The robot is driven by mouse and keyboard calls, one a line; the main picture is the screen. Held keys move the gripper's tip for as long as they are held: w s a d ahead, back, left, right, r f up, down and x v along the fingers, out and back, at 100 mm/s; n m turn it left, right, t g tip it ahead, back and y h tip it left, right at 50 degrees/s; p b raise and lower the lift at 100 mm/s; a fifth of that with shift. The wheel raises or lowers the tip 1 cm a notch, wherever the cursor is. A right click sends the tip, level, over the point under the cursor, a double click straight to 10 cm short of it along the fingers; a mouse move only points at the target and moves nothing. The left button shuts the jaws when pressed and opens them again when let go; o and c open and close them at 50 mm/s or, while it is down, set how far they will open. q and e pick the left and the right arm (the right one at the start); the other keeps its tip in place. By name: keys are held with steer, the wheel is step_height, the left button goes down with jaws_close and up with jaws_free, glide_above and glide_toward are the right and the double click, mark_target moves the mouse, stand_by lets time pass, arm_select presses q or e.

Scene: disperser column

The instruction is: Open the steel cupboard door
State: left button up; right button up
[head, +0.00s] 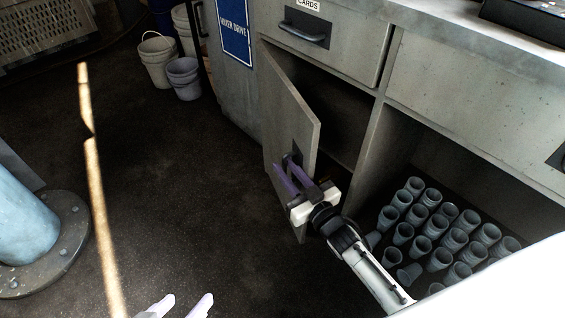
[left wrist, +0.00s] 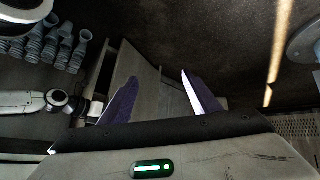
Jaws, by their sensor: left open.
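The steel cupboard door (head: 287,105) stands partly open under the drawer. It is swung out towards the left, and the dark cupboard inside (head: 335,105) shows behind it. My right gripper (head: 283,172) has its purple fingers at the dark handle (head: 297,153) on the door's face. The fingers hide part of the handle, and I cannot tell whether they grip it. My left gripper (head: 183,300) is open and empty at the bottom of the head view, apart from the door. Its two spread fingers also show in the left wrist view (left wrist: 172,73).
An open bay with many grey cups (head: 440,228) is right of the cupboard. A drawer (head: 325,40) is above it. Buckets (head: 183,78) stand at the back left. A blue pillar (head: 25,225) is at the left. The dark floor (head: 180,190) between is clear.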

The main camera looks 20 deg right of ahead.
arm_select(q)
steer(key=shift+s+a+r+n+t+y+p, duration=0.15)
steer(key=shift+s+a+r+n+t+p, duration=0.15)
steer(key=shift+p, duration=0.2)
steer(key=shift+s+a+r+n+t+y+p, duration=0.1)
steer(key=shift+a+n+t+y+p, duration=0.1)
steer(key=shift+a+p, duration=0.25)
arm_select(e)
steer(key=s+d, duration=0.1)
steer(key=s, duration=0.7)
steer(key=shift+d, duration=0.25)
